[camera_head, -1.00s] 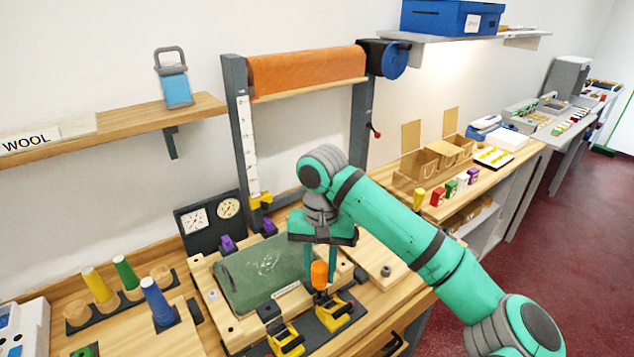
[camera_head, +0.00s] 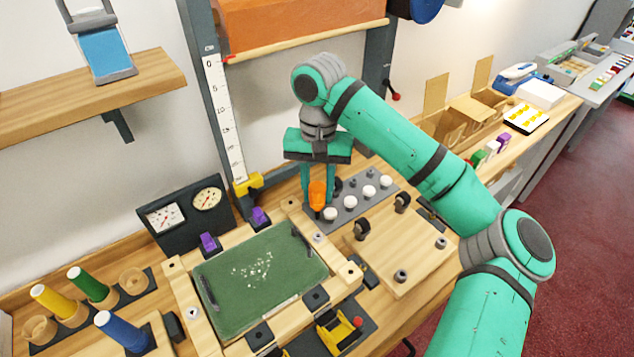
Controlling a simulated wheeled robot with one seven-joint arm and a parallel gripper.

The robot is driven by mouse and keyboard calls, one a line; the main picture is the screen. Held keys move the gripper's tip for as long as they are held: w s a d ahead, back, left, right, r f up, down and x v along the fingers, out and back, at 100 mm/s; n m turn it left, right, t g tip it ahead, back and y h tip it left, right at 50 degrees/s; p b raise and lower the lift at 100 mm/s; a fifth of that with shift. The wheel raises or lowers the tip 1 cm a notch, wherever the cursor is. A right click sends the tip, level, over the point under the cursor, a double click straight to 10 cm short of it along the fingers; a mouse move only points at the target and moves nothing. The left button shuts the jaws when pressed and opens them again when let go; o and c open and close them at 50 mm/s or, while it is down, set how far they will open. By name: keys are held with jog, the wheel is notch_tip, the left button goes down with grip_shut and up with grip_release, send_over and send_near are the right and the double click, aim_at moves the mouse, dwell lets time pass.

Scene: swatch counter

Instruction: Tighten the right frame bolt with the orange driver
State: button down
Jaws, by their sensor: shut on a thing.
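My gripper (camera_head: 318,186) is shut on the orange driver (camera_head: 317,196), which hangs roughly upright between its fingers. They are behind the far right corner of the wooden frame (camera_head: 208,338), at the left end of a grey strip. I cannot tell whether the driver's lower end touches anything. The frame surrounds a green panel (camera_head: 262,283) with pale specks. A small grey bolt head (camera_head: 318,238) shows at the frame's far right corner, nearer the camera than the driver. A grey fitting (camera_head: 193,313) shows on the frame's left side.
The grey strip (camera_head: 350,207) carries several white knobs. A wooden board (camera_head: 385,250) with dark fittings lies right of the frame. A yellow clamp (camera_head: 337,332) stands in front. Gauges (camera_head: 165,217) and coloured cones (camera_head: 122,330) are at left. An upright post (camera_head: 203,60) rises behind.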

aim_at(318, 217)
jog(key=shift+s+d+f, duration=0.15)
jog(key=shift+s+f, duration=0.1)
jog(key=shift+f, duration=2.55)
jog(key=shift+s+f, duration=0.1)
jog(key=shift+f, duration=0.75)
dwell(0.4)
jog(key=m, duration=0.3)
jog(key=shift+s, duration=0.1)
jog(key=m, duration=0.4)
jog(key=shift+s+d+m, duration=0.1)
jog(key=shift+s+m, duration=0.05)
jog(key=shift+m, duration=0.25)
jog(key=m, duration=0.7)
jog(key=shift+s+d+y, duration=0.15)
jog(key=shift+d+y, duration=0.05)
jog(key=shift+y, duration=0.1)
